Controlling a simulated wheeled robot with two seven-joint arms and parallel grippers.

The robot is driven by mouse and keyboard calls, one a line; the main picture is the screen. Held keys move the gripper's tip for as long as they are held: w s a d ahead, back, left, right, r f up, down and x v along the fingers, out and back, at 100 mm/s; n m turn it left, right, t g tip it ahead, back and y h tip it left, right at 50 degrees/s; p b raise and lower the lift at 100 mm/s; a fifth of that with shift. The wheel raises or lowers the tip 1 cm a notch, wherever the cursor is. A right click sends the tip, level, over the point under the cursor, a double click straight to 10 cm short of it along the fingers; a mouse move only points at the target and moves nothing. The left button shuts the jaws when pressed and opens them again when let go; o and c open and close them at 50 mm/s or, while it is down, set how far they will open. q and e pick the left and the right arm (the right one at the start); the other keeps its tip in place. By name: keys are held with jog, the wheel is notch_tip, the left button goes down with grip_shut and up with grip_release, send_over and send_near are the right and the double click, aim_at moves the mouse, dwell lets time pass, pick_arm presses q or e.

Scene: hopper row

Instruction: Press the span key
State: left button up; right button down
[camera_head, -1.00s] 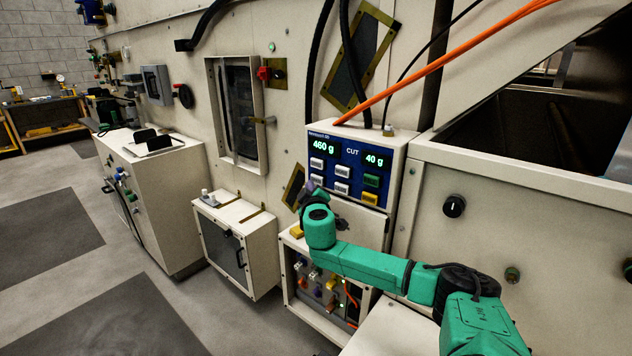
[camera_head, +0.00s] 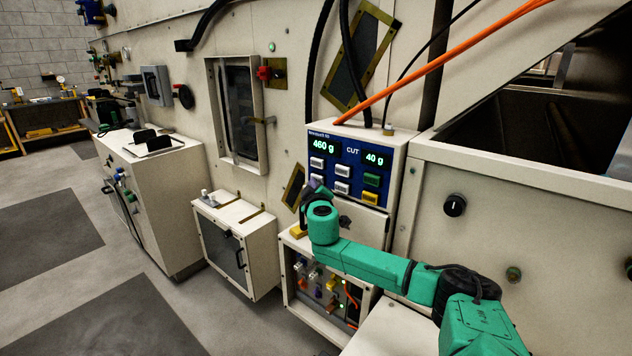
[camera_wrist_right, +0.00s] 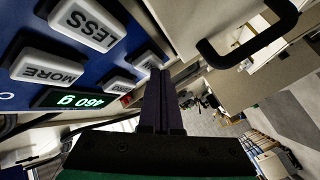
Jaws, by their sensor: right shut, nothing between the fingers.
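The blue key panel (camera_head: 352,154) is on the front of a white weighing box, with displays reading 460 g and 40 g. It has several white keys, a green key (camera_head: 371,180) and a yellow key (camera_head: 370,198). No label reading span is legible. My right gripper (camera_head: 316,184) is shut and empty at the panel's lower left, covering part of it. In the right wrist view its fingertips (camera_wrist_right: 160,74) are close to a white key (camera_wrist_right: 148,61) with an unclear label; contact cannot be told. The LESS key (camera_wrist_right: 88,25) and MORE key (camera_wrist_right: 47,66) are also there. My left gripper is out of view.
An open compartment with wiring and connectors (camera_head: 323,290) lies below the panel. A black handle (camera_wrist_right: 245,50) stands out near the fingers in the right wrist view. An orange cable (camera_head: 440,63) runs above the box. A hopper (camera_head: 530,130) is at the right.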

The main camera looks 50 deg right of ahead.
jog(key=shift+d, duration=0.25)
dwell(0.5)
jog(key=shift+a, duration=0.85)
jog(key=shift+a, duration=0.1)
jog(key=a, duration=0.3)
jog(key=a+p, duration=0.1)
jog(key=shift+s+a, duration=0.25)
jog(key=shift+a, duration=0.15)
jog(key=shift+f, duration=0.1)
